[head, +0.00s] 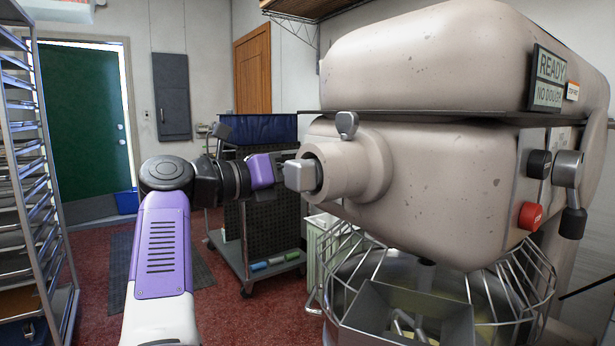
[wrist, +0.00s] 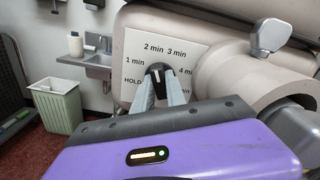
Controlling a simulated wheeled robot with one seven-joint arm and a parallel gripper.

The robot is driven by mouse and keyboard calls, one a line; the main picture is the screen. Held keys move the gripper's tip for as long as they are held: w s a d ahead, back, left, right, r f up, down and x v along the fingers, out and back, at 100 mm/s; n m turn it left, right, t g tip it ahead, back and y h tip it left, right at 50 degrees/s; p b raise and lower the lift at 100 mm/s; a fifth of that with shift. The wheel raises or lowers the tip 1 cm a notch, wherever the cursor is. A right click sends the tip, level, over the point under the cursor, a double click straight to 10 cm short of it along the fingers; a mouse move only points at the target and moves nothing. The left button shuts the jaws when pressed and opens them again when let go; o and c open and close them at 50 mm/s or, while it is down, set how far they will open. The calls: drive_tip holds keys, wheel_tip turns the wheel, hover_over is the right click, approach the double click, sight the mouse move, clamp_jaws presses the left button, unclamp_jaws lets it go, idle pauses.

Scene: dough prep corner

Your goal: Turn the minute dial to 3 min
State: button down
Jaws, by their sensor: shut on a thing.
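The minute dial (wrist: 157,70) is a small black knob with a white mark, on a pale plate on the mixer's side. Labels around it read HOLD, 1 min, 2 min, 3 min and 4 min. The white mark points roughly upward, near the 2 min side; its exact setting is hard to tell. My gripper (wrist: 159,85) has its two grey fingers shut on the knob. In the head view my purple gripper body (head: 262,170) is beside the mixer's hub, and the dial and fingertips are hidden there.
The mixer's round hub (head: 345,165) sticks out close to my gripper, with a grey thumb knob (head: 347,124) on top. The wire bowl guard (head: 345,260) is below. A dark cart (head: 265,215) and a sheet rack (head: 30,180) stand to the left.

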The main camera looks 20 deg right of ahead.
drive_tip(key=shift+f, duration=0.3)
drive_tip(key=m+b, duration=0.1)
drive_tip(key=m, duration=0.2)
drive_tip(key=shift+m+b, duration=0.3)
drive_tip(key=shift+b, duration=0.05)
drive_tip(key=c, duration=1.5)
unclamp_jaws()
drive_tip(key=shift+o, duration=1.1)
drive_tip(key=shift+r, duration=0.2)
drive_tip(key=shift+a, duration=0.15)
drive_tip(key=shift+p+v, duration=1.1)
drive_tip(key=shift+v, duration=1.75)
